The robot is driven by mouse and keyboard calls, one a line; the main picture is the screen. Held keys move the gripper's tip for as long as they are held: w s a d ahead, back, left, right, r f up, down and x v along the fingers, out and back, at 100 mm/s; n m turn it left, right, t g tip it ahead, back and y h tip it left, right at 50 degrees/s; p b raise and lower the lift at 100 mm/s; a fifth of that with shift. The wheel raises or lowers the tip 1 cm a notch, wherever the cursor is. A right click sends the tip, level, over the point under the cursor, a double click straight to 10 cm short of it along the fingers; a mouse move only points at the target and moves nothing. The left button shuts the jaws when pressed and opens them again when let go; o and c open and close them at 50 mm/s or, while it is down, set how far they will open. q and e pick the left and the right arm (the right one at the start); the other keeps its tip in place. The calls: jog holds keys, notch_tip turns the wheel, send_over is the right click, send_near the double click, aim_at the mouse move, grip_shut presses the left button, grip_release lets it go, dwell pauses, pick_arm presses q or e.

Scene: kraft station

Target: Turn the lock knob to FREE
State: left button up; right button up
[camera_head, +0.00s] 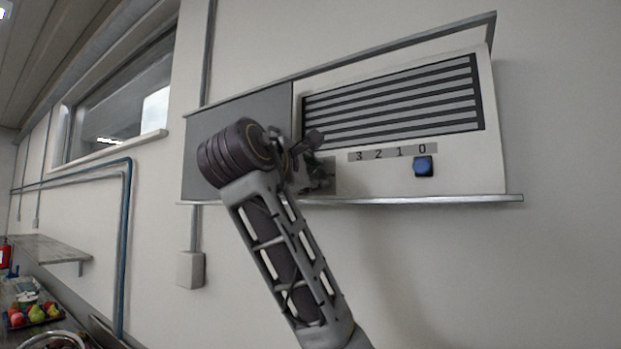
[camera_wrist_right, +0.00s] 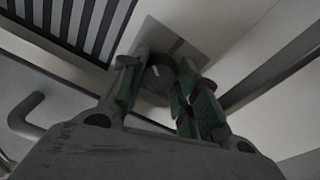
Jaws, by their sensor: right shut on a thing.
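My right gripper (camera_head: 313,165) reaches up to the wall unit (camera_head: 440,185), at the lower part of its front. In the wrist view the green-padded fingers of the right gripper (camera_wrist_right: 158,90) are shut on a dark round lock knob (camera_wrist_right: 160,72), one finger on each side. The knob stands on a lighter plate (camera_wrist_right: 172,38). In the head view the gripper hides the knob, and only part of a grey plate (camera_head: 328,178) shows around it. No FREE mark or pointer can be read. My left gripper is not in view.
A blue square knob (camera_head: 423,167) sits right of the grip, under a strip marked 3 2 1 0 (camera_head: 392,153). A slatted vent (camera_head: 392,103) is above. A ledge (camera_head: 450,199) runs along the unit's bottom. A fruit tray (camera_head: 35,313) is far lower left.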

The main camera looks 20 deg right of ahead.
jog(key=m+b, duration=0.2)
jog(key=shift+f+m, duration=0.3)
jog(key=shift+m, duration=0.1)
jog(key=shift+m+h+b, duration=0.4)
jog(key=shift+m+b, duration=0.65)
jog(key=shift+m, duration=0.55)
jog(key=o, duration=0.8)
jog(key=shift+c, duration=0.2)
jog(key=shift+r, duration=0.1)
jog(key=shift+a, duration=0.1)
jog(key=v, duration=1.2)
